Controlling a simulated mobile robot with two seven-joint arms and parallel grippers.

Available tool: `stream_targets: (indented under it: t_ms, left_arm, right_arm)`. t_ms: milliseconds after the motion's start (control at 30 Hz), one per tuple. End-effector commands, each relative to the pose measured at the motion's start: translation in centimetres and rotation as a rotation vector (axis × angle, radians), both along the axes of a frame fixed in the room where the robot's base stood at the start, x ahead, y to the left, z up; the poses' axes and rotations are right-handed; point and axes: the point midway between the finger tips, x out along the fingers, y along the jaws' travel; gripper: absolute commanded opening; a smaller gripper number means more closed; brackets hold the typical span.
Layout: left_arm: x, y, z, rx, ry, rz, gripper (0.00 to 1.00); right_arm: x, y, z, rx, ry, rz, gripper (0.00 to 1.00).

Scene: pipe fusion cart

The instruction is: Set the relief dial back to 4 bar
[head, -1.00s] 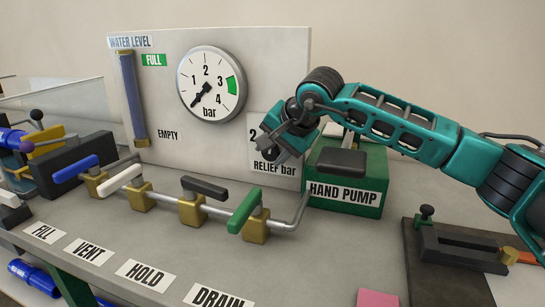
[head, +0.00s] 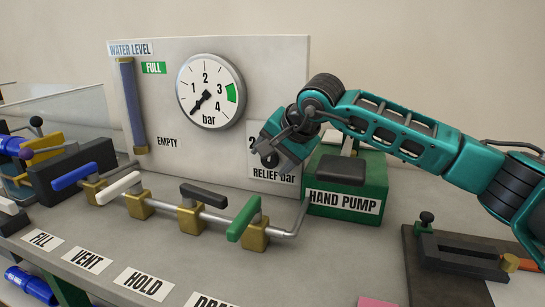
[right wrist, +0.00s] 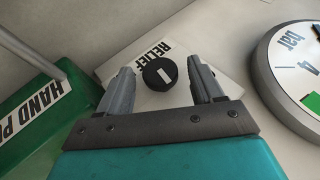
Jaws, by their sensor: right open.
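The relief dial is a round black knob with a white mark (right wrist: 157,75), on a pale plate lettered RELIEF bar. In the right wrist view it sits between the two fingers of my right gripper (right wrist: 161,82), which are apart with a gap on each side of the knob. I cannot tell which number the white mark points to. In the head view the right gripper (head: 268,151) is in front of the relief plate (head: 257,172) and hides the knob and most of its scale; a 2 shows at the left. My left gripper is out of view.
The pressure gauge (head: 209,90) is left of the plate, its needle at the lower left. The green hand pump (head: 345,188) stands close at right. Several valves with coloured handles line the pipe (head: 218,218) in front of the panel.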

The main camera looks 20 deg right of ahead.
Motion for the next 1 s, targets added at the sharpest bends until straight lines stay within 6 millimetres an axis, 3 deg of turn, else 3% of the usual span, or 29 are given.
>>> stream_targets:
  t_ms: [400,600,1000]
  left_arm:
    - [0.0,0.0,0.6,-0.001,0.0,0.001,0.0]
    - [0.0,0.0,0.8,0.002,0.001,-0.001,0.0]
    - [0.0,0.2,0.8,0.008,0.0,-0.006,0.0]
  right_arm:
    - [-5.1,-2.0,6.4,0.0,-0.006,0.0,0.66]
    - [-7.0,-2.7,8.7,0.0,-0.003,-0.001,0.66]
    - [-7.7,-2.9,9.4,0.0,0.0,0.0,0.66]
